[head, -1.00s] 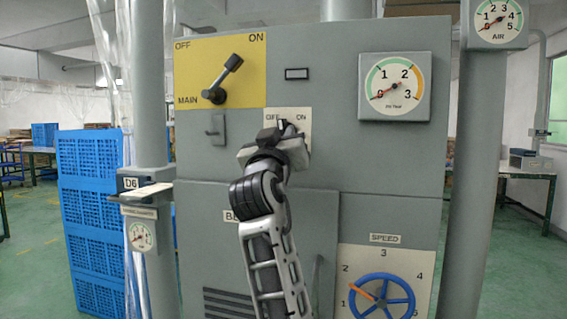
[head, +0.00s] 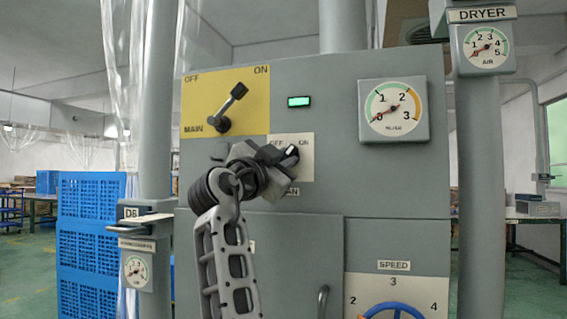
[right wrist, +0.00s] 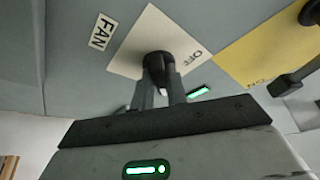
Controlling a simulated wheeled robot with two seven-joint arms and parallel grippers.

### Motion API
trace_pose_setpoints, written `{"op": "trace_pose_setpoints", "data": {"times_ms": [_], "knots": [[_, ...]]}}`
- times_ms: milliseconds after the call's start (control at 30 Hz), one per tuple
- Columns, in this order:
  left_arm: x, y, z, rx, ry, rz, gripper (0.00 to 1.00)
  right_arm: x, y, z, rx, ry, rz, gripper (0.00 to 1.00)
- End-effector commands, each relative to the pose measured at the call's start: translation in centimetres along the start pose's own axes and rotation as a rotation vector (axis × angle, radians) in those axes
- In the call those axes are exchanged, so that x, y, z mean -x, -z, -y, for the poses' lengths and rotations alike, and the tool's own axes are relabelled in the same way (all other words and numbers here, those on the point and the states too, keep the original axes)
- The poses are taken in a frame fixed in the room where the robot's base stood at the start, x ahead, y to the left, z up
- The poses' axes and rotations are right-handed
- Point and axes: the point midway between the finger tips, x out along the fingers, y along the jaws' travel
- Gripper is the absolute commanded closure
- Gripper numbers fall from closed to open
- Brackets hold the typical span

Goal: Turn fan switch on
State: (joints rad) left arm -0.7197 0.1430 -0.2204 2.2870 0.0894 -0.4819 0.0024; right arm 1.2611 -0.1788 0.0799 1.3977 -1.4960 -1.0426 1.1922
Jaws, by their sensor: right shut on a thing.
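The fan switch is a black knob (right wrist: 158,66) on a cream plate (head: 305,170) marked OFF and ON, with a FAN label (right wrist: 102,32) beside it in the right wrist view. In the head view the knob's tip (head: 292,151) points up and right, toward ON. My right gripper (head: 284,158) is at the plate, its fingers shut on the knob in the right wrist view (right wrist: 160,88). My gripper and arm hide part of the plate in the head view. My left gripper is not in view.
The small indicator lamp (head: 299,101) above the plate glows green. The main lever (head: 231,104) on the yellow plate (head: 250,88) points up right, toward ON. A blue speed wheel (head: 393,312) is lower right. Blue crates (head: 88,240) stand left, beyond a grey post.

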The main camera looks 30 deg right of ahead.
Motion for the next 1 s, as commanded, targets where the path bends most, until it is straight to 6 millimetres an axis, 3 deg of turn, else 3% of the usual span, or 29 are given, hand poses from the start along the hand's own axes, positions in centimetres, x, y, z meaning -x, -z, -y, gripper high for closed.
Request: {"op": "trace_pose_setpoints", "data": {"times_ms": [300, 833, 867, 900, 933, 1000], "knots": [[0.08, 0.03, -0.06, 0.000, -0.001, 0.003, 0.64, 0.02, -0.02, 0.12, -0.107, -0.044, 0.002, 1.00], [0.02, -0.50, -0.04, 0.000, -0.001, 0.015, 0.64, 0.00, -0.01, 0.08, -0.129, -0.053, 0.002, 1.00], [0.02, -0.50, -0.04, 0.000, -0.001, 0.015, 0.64, 0.00, -0.01, 0.08, -0.129, -0.053, 0.002, 0.80], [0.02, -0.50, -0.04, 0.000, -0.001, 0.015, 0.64, 0.00, -0.01, 0.08, -0.129, -0.052, 0.002, 0.69], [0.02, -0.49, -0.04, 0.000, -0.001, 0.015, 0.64, 0.00, -0.01, 0.08, -0.128, -0.052, 0.002, 0.64], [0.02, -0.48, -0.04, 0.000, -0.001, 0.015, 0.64, 0.00, 0.00, 0.08, -0.128, -0.052, 0.002, 0.64]]}}
